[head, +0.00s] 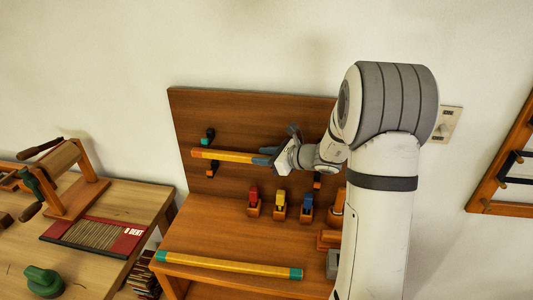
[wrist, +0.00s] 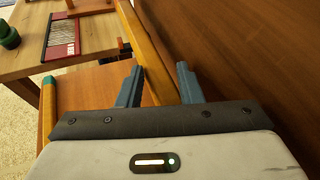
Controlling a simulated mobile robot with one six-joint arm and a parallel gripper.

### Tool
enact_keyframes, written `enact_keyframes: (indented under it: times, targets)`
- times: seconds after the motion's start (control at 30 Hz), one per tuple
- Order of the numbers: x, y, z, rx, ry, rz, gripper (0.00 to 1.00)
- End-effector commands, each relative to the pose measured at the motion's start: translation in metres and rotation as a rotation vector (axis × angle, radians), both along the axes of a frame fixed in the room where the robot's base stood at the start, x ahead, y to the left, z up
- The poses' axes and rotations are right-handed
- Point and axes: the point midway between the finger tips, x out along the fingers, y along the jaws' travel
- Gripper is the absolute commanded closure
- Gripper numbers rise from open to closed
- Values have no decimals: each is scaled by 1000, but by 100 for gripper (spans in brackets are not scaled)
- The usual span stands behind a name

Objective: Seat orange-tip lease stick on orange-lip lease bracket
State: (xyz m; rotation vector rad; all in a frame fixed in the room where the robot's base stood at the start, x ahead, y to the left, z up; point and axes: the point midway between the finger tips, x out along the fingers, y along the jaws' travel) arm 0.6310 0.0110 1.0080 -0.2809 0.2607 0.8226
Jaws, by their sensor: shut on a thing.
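The orange-tip lease stick (head: 225,156) is a long yellow bar with an orange left end, held roughly level in front of the upright wooden board. My gripper (head: 270,155) is shut on it toward its right part. In the wrist view the stick (wrist: 155,55) runs between the two fingers of my gripper (wrist: 160,84). A dark bracket with an orange lip (head: 317,181) shows on the board at the right, partly behind my arm. Another dark bracket (head: 211,169) sits just below the stick's left part; its lip colour is hard to tell. The stick's right end is hidden.
A teal-lip bracket (head: 208,136) is above the stick. A teal-tip stick (head: 228,265) lies on the bench front. Red (head: 254,200), yellow (head: 280,203) and blue (head: 306,205) pieces stand below the board. A side table (head: 125,200) is at left.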

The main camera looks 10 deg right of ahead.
Motion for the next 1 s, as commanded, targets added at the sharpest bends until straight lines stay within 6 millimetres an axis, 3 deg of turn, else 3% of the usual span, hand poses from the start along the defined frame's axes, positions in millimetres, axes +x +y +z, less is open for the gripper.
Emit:
enact_keyframes:
  times: [0.4, 0.63, 1.0]
  targets:
    - [1, -8, 5, -3, 34, -9, 100]
    - [0, -8, -20, -3, 34, -9, 100]
    - [0, -7, -24, -2, 35, -8, 100]
